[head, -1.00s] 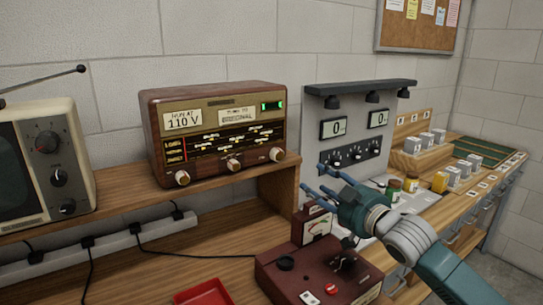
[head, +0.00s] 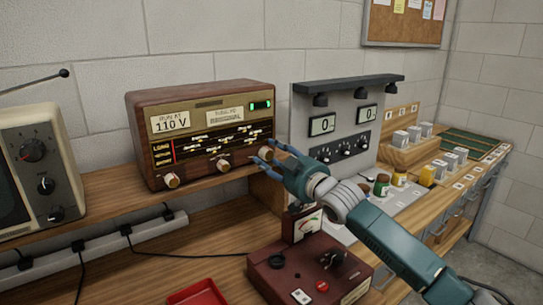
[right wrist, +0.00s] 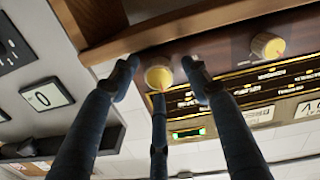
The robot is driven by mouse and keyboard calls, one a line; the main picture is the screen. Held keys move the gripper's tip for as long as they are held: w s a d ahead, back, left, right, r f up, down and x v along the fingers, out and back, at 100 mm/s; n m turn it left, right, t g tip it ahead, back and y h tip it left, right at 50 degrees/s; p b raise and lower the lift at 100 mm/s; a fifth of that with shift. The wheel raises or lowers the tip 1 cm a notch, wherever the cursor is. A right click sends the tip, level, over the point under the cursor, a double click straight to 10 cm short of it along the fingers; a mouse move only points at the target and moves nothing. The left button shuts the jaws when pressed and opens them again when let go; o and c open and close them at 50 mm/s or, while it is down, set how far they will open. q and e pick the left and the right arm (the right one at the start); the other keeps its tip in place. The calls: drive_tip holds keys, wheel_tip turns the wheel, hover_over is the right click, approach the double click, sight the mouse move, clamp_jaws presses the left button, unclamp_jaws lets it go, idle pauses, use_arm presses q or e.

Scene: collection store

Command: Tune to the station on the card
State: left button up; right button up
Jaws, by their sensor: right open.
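The brown radio (head: 205,90) stands on the wooden shelf, with its dial scale lit. A card (head: 224,116) on its front appears to read "TUNE TO" above a station name too blurred to read surely. My right gripper (head: 263,152) is open in front of the right knob. In the right wrist view that knob (right wrist: 158,77) sits between the spread fingers, with visible gaps; contact cannot be told. My left gripper is out of view.
Another card (head: 172,122) reads "RUN AT 110 V", and a green light (head: 260,105) glows. A maroon meter box (head: 283,268) and a red tray (head: 198,292) are below. A television (head: 38,170) stands left. A grey meter panel (head: 335,100) stands right.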

drive_tip(key=shift+w, duration=0.1)
drive_tip(key=c, duration=1.1)
drive_tip(key=shift+c, duration=0.2)
drive_tip(key=shift+r+m+p, duration=0.2)
drive_tip(key=shift+m+p, duration=0.7)
drive_tip(key=shift+p, duration=0.1)
drive_tip(key=m+p, duration=0.1)
drive_tip(key=m, duration=0.1)
drive_tip(key=shift+m+p, duration=0.3)
drive_tip(key=m+p, duration=0.1)
drive_tip(key=m, duration=0.2)
drive_tip(key=shift+m+p, duration=0.65)
drive_tip(key=shift+m, duration=1.35)
drive_tip(key=shift+d, duration=0.1)
